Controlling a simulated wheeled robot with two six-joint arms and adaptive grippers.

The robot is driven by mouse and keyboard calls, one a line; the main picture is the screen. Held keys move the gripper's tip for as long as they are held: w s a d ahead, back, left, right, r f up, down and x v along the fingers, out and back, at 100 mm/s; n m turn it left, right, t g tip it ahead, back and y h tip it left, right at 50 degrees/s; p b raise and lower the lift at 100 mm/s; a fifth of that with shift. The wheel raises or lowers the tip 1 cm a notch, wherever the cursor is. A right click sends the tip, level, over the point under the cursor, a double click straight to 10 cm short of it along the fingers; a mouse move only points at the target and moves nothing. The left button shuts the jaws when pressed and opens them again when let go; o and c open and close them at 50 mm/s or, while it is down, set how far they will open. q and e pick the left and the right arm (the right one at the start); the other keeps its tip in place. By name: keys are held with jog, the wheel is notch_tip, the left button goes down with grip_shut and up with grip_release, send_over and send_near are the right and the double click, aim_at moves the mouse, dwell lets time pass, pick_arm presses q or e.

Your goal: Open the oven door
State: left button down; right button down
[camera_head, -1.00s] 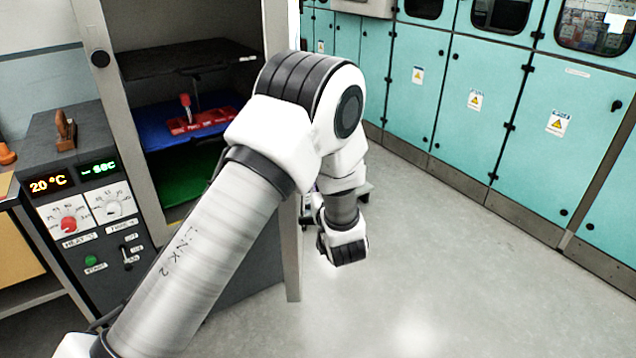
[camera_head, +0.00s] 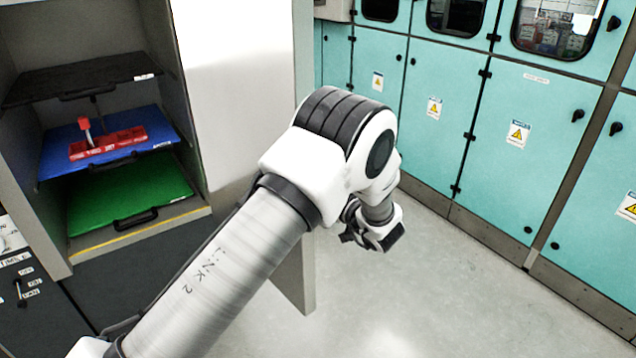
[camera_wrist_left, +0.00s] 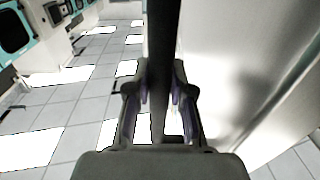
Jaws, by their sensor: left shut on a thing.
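The oven (camera_head: 190,130) stands on the left in the head view, its chamber exposed. Its pale metal door (camera_head: 240,85) is swung open to the right; my left arm covers part of it. In the left wrist view the door's smooth panel (camera_wrist_left: 235,75) fills the right side. My left gripper (camera_wrist_left: 158,90) is shut on a dark upright bar, the door handle (camera_wrist_left: 163,40), which runs between the fingers. In the head view the handle and fingertips are mostly hidden behind my arm. My right gripper is out of view.
Inside the oven are a black shelf (camera_head: 80,82), a blue tray (camera_head: 60,160) with a red holder (camera_head: 118,143), and a green tray (camera_head: 100,195). Teal cabinets (camera_head: 430,165) line the back right. The grey floor (camera_head: 460,300) between is clear.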

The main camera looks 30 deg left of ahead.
pick_arm(q)
jog(key=shift+w, duration=0.25)
jog(key=c, duration=1)
grip_release()
jog(key=shift+s, duration=0.1)
jog(key=v, duration=0.7)
jog(key=shift+d, duration=0.2)
